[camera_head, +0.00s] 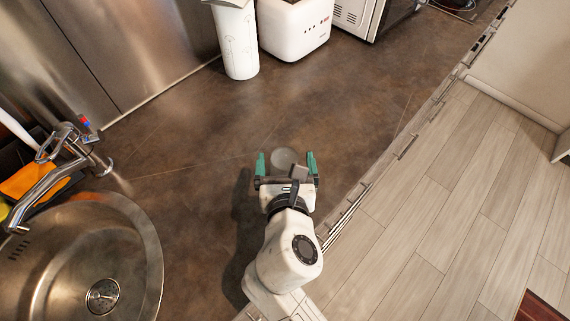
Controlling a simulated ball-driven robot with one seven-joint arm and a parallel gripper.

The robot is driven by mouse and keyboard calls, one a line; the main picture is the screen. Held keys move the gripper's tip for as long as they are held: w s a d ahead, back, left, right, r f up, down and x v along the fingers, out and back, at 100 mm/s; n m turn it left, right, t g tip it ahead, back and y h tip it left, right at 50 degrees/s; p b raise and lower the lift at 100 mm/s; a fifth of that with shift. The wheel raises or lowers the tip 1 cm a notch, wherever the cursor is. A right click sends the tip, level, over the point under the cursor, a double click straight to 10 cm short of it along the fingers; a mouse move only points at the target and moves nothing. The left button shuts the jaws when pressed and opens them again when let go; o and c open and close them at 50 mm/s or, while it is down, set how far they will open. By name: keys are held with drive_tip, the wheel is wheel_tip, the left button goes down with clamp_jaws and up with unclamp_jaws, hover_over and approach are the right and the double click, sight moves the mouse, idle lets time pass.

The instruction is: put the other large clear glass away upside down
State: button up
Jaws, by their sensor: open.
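A clear round glass (284,155) shows from above on the brown counter, partly hidden by my gripper. I cannot tell whether it stands upright or upside down. My gripper (287,164) is open over the counter, with its two green fingers apart on either side of the glass. I see no clear contact between the fingers and the glass. No second glass and no storage place for it can be made out.
A sink (82,262) with a tap (50,175) lies at left. A paper towel roll (237,42), a white toaster (295,28) and a microwave (362,14) stand at the back. The counter (335,105) between is clear. Its edge with drawer handles runs along the right, above a wooden floor (470,190).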

drive_tip(key=x, duration=0.3)
drive_tip(key=shift+w, duration=0.15)
drive_tip(key=c, duration=1.2)
